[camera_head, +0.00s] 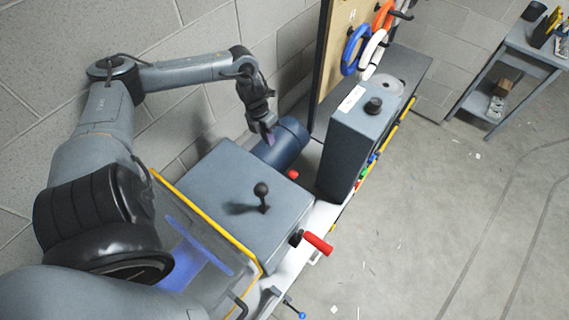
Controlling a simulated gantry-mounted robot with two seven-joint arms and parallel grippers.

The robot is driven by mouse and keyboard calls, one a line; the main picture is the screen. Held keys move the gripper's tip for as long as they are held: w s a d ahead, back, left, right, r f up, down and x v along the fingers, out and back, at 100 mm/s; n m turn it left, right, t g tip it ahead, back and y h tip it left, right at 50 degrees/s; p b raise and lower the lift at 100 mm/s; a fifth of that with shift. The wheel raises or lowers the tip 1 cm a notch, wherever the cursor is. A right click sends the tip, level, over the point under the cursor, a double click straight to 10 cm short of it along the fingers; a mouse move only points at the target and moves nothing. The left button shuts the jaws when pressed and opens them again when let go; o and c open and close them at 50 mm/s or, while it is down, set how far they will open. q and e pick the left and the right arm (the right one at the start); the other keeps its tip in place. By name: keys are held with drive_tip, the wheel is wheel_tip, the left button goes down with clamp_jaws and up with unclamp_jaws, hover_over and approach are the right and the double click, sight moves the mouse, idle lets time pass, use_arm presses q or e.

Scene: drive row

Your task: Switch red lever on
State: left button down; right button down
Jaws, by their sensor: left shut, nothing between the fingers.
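A red lever handle (318,243) sticks out from the front side of a grey box (222,190), low and to the right, on a black pivot. It points to the lower right. My left gripper (269,138) hangs down behind the box, close to a dark blue cylinder (287,143). It is shut and empty, well apart from the red lever. Whether its tips touch the cylinder I cannot tell. My right gripper is out of view.
A black ball-topped stick (262,190) stands on the grey box. A small red knob (293,174) sits beside the cylinder. A taller dark box (361,130) with a black knob stands to the right. A yellow-framed panel (205,222) is at left. Open floor lies at right.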

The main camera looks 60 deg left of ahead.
use_arm(q)
drive_tip(key=p+x, duration=0.1)
drive_tip(key=x, duration=0.8)
drive_tip(key=shift+d, duration=0.15)
drive_tip(key=shift+w+d+f+p, duration=0.25)
drive_tip(key=shift+w+d+f, duration=0.1)
drive_tip(key=shift+d, duration=0.25)
drive_tip(key=shift+w+d+f+p, duration=0.25)
drive_tip(key=shift+d+f, duration=0.1)
drive_tip(key=shift+d, duration=0.25)
drive_tip(key=shift+w+d+f+p, duration=0.25)
drive_tip(key=shift+w+d+f, duration=0.1)
drive_tip(key=shift+d, duration=0.25)
